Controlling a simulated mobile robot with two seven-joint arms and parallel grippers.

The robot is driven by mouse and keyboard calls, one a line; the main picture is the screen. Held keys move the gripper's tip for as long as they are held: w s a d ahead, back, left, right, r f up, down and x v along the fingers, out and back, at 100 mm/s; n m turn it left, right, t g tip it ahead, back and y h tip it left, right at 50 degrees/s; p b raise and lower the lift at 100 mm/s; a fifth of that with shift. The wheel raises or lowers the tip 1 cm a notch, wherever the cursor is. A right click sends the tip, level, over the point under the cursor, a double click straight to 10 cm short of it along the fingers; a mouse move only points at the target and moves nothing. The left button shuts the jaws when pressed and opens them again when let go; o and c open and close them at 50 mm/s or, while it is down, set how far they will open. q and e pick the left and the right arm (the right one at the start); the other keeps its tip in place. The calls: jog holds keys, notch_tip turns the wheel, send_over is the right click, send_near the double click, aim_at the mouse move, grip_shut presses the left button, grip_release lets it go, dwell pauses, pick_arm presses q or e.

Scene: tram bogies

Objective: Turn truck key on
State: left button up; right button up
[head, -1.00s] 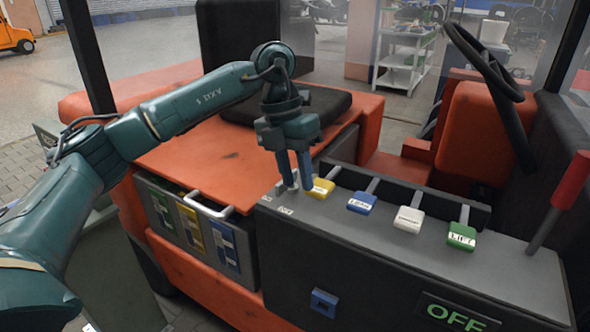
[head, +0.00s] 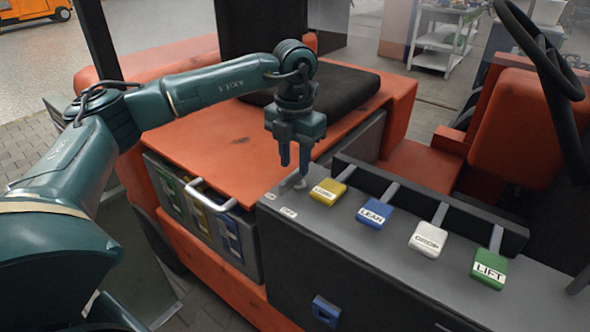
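The small grey key (head: 297,183) stands at the left end of the dark control panel (head: 345,250), with white ON and OFF labels beside it. My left gripper (head: 295,166) points down just above the key, its two fingers apart with a gap between them. The right fingertip overlaps the key's top in this view; I cannot tell if they touch. My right gripper is not in view.
Yellow, blue LEAN (head: 371,214), white DROP (head: 427,236) and green LIFT (head: 489,267) levers stand right of the key. A steering wheel (head: 545,50) and seat (head: 315,100) lie behind. A blue square (head: 326,310) sits on the panel front.

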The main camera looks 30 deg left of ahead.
aim_at(295, 171)
pick_arm(q)
jog(key=shift+f, duration=1.75)
jog(key=shift+c, duration=0.5)
grip_shut()
